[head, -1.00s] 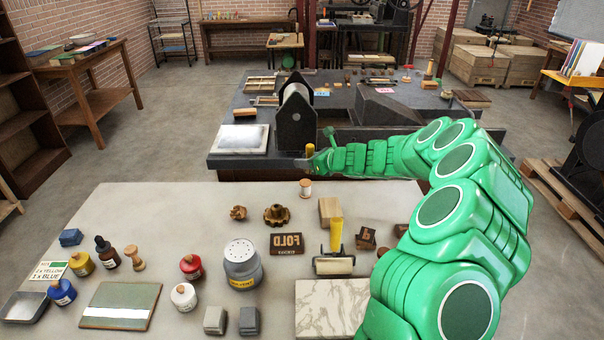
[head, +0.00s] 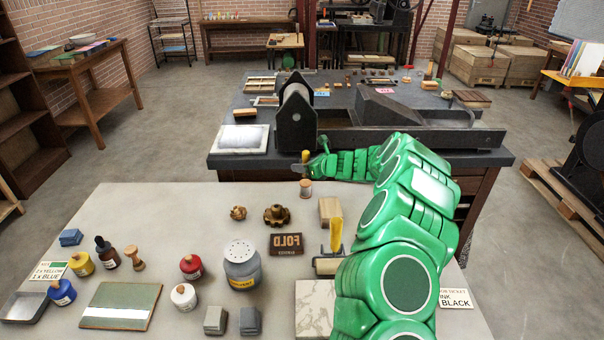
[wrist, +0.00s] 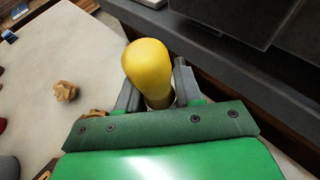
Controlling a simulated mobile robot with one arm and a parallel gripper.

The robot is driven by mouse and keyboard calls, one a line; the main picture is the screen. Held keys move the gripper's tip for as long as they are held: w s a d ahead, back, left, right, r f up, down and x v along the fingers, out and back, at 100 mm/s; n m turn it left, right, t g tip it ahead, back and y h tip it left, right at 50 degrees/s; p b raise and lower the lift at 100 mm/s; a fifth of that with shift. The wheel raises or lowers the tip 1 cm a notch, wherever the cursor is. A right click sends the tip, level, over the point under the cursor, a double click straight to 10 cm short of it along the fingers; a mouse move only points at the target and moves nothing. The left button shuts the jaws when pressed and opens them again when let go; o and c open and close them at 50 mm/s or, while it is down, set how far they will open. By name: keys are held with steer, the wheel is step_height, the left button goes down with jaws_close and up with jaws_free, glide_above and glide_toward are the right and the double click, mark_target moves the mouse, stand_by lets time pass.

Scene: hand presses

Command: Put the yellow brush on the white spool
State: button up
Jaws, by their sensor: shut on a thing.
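The yellow brush (head: 305,156) is upright in my gripper (head: 311,168), beyond the far edge of the near table in the picture. In the wrist view, its rounded yellow handle (wrist: 147,65) stands between the two fingers of my gripper (wrist: 157,88), which are shut on it. The brush's lower part is mostly hidden. The white spool (head: 305,188) stands near the table's far edge, just below the brush in the head view. A gap shows between them; I cannot tell how far the brush is above it.
A yellow-handled roller (head: 336,236) and a grey tin (head: 241,267) are closer. The dark press bench (head: 430,160) stands behind the table.

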mark_target(302, 181)
steer(key=shift+w+f, duration=0.1)
steer(key=shift+w, duration=0.05)
steer(key=shift+w+f, duration=0.15)
steer(key=shift+f, duration=1.5)
steer(key=o, duration=1.1)
steer(key=shift+f, duration=0.1)
steer(key=shift+c, duration=0.2)
steer(key=shift+s+d+r, duration=0.35)
steer(key=shift+d+r, duration=0.05)
steer(key=v, duration=1)
steer(key=shift+s+d+r, duration=0.2)
steer(key=shift+s, duration=0.1)
